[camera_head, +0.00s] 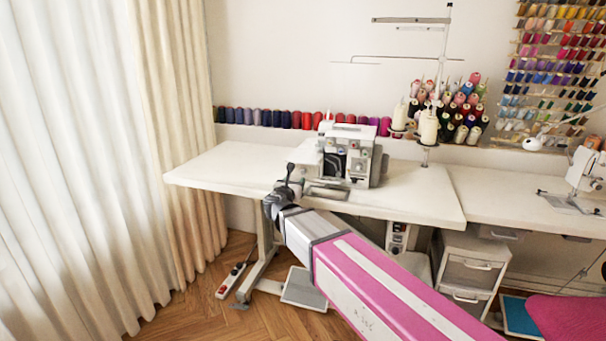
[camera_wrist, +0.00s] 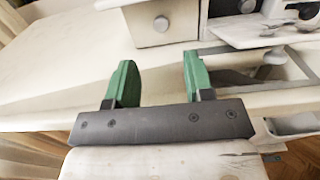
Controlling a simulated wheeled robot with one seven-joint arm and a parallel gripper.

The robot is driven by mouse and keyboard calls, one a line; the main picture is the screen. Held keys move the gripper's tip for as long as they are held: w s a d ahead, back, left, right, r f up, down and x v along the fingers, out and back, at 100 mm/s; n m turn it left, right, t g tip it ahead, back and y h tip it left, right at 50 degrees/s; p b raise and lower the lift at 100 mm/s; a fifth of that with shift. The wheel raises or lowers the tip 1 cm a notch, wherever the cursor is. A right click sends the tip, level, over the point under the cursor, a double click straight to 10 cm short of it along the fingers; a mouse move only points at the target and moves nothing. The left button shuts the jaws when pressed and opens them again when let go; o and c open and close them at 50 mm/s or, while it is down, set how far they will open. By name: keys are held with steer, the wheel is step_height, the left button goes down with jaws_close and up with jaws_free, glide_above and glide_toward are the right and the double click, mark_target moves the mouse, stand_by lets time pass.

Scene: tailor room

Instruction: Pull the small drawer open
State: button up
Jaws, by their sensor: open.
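My gripper (camera_wrist: 158,64) is open and empty in the wrist view, its two green fingers apart above the pale table top. The drawer looks closed. In the head view my gripper (camera_head: 287,176) is at the table's front edge, left of the grey-white overlock machine (camera_head: 349,146). There the knob cannot be made out behind my gripper.
The white table (camera_head: 420,190) has clear room on its left. Thread spools (camera_head: 460,115) stand behind. A drawer cabinet (camera_head: 474,265) stands below the table, and a curtain (camera_head: 180,120) hangs left.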

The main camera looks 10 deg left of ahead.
mark_target(303, 172)
steer(key=w, duration=0.8)
steer(key=shift+w+d, duration=0.35)
steer(key=shift+w, duration=0.05)
jaws_close()
